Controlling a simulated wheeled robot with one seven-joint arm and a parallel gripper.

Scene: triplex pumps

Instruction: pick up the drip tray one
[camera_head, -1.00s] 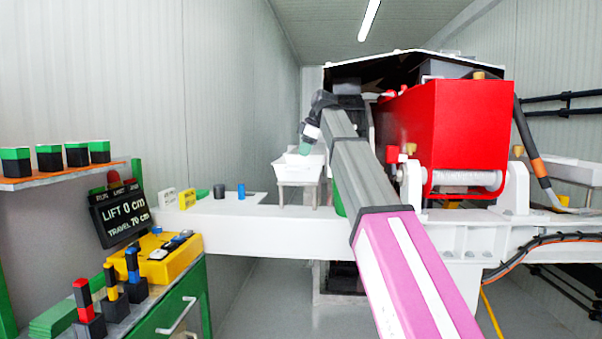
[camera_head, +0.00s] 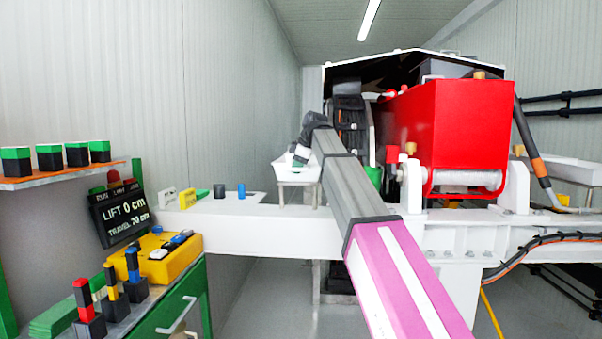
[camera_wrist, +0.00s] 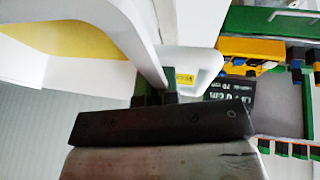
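A white tray (camera_head: 281,171), which I take to be drip tray one, sits on a white-legged stand beyond the beam in the head view. My gripper (camera_head: 298,157) reaches down at its right side, and its tips overlap the tray there. In the wrist view a large white rim (camera_wrist: 146,45) runs down to my gripper's dark fingers (camera_wrist: 157,94), which are close together at its edge. The black gripper body hides the contact. I cannot tell whether the fingers are closed on the rim.
A red tank (camera_head: 445,135) stands right of my arm. A white beam (camera_head: 265,232) crosses in front, with small blocks and labels on it. A green bench with a yellow control box (camera_head: 155,262) is at left. Open floor lies below the beam.

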